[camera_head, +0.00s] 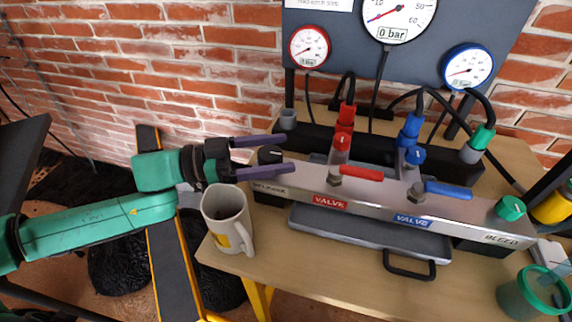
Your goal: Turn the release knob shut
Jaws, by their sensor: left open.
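The front finger hides part of the block's end.
A mug (228,218) stands close below my left gripper at the table's (330,285) left edge. Red (360,174) and blue (447,190) valve levers and a green bleed knob (510,208) sit on the block. Hoses rise behind. A green cup (526,295) stands front right.

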